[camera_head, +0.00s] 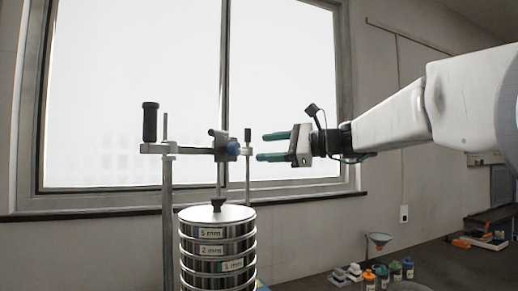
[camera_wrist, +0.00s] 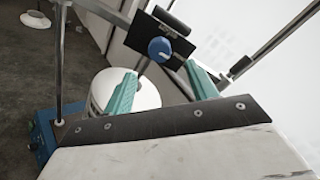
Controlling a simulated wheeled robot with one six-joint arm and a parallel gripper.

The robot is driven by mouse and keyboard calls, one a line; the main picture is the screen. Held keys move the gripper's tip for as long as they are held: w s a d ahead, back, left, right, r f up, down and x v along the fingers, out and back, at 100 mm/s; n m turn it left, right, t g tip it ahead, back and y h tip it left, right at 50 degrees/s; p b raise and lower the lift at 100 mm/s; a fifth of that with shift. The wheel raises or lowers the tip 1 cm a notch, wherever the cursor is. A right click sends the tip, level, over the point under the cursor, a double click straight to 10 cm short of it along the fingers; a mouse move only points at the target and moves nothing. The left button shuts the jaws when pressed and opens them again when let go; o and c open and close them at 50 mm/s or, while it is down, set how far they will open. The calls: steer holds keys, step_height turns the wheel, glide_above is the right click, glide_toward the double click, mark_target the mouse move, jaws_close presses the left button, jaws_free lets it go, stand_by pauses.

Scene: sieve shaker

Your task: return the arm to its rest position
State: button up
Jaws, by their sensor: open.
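My gripper (camera_head: 272,146) is open and empty, with two green fingers pointing left in the head view. It is in the air to the right of the shaker's clamp bar (camera_head: 190,150), with a small gap between the fingertips and the bar's right end. In the wrist view my gripper (camera_wrist: 160,88) shows its fingers apart, with the clamp's blue knob (camera_wrist: 159,49) showing between and beyond them. The sieve stack (camera_head: 218,246) stands below the bar, labelled 5 mm, 2 mm and 1 mm. Its lid (camera_wrist: 145,95) is partly hidden by the fingers in the wrist view.
Two upright rods (camera_head: 168,220) carry the bar, which has a black handle (camera_head: 150,122) at its left. A window (camera_head: 135,95) is behind. Several small coloured bottles (camera_head: 382,276) and a funnel (camera_head: 379,239) stand on the bench at lower right. The air above the bench is clear.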

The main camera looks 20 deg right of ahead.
stand_by(0.5)
steer(key=s+a+f+n+g+h, duration=0.1)
steer(key=s+f+n+g+h, duration=0.25)
steer(key=f, duration=0.55)
steer(key=s+a+f+n+g+h, duration=0.1)
steer(key=s+a+f+n+g, duration=0.2)
steer(key=s+f, duration=0.5)
steer(key=s+f+n+g+h, duration=0.2)
steer(key=s+f+n+h, duration=0.2)
steer(key=s+f, duration=0.5)
steer(key=s+d+f+n+g+h, duration=0.1)
steer(key=s+f+n+g+h, duration=0.1)
steer(key=s+f+n+h, duration=0.2)
steer(key=s+f+n, duration=0.3)
steer(key=s+f, duration=0.2)
steer(key=s, duration=0.2)
steer(key=shift+s+f+n, duration=0.15)
steer(key=shift+s+n, duration=0.2)
steer(key=shift+g, duration=0.25)
